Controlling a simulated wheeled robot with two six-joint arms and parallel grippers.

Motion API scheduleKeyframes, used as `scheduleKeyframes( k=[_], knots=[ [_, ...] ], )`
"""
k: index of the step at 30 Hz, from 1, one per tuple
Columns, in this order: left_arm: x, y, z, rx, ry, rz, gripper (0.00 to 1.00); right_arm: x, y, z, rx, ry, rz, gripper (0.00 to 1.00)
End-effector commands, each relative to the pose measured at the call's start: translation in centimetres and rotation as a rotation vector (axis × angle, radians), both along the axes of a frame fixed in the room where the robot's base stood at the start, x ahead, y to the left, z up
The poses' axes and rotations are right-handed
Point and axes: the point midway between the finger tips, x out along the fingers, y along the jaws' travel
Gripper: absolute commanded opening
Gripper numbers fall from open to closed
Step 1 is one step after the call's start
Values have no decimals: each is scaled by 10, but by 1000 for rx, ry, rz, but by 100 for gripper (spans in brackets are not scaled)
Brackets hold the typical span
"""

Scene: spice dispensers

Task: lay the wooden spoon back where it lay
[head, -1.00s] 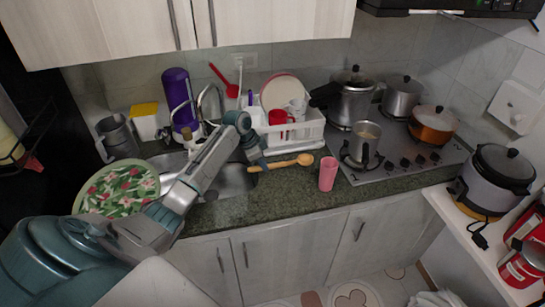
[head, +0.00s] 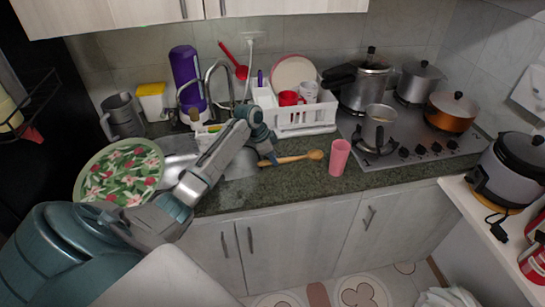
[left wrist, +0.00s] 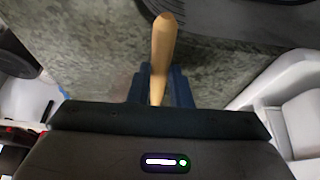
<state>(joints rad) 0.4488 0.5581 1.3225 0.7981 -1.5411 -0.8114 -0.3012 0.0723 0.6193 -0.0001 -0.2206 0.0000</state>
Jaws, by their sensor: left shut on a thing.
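The wooden spoon (head: 296,158) is at the counter's front part, between the sink and the pink cup, with its bowl end to the right. My left gripper (head: 268,160) is shut on its handle near the sink's right edge. In the left wrist view the spoon's handle (left wrist: 163,42) stands out between the two dark blue fingers of the gripper (left wrist: 160,88). The spoon is at or just above the granite counter (head: 250,196); I cannot tell whether it touches. My right gripper is in neither view.
A pink cup (head: 339,157) stands just right of the spoon's bowl. Behind is a white dish rack (head: 305,117) with cups and a plate. The sink (head: 238,165) is to the left, with a floral plate (head: 119,172) beside it. The stove (head: 440,143) with pots is to the right.

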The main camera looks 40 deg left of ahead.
Motion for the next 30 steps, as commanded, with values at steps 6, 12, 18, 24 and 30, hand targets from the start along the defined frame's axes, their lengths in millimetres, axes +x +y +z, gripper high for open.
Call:
scheduleKeyframes(
  k=[6, 12, 18, 24, 30],
  knots=[
    [0, 0, 1, 0, 0, 0, 40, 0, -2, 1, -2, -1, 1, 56],
    [0, 0, 1, 0, 0, 0, 44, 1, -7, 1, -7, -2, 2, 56],
    [-1, 2, 5, 2, -2, 1, 44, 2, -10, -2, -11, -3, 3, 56],
    [-11, 11, 35, 5, -4, -1, 44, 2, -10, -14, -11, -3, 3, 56],
    [-22, 21, 72, 4, -3, 0, 44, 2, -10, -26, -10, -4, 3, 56]
  ],
)
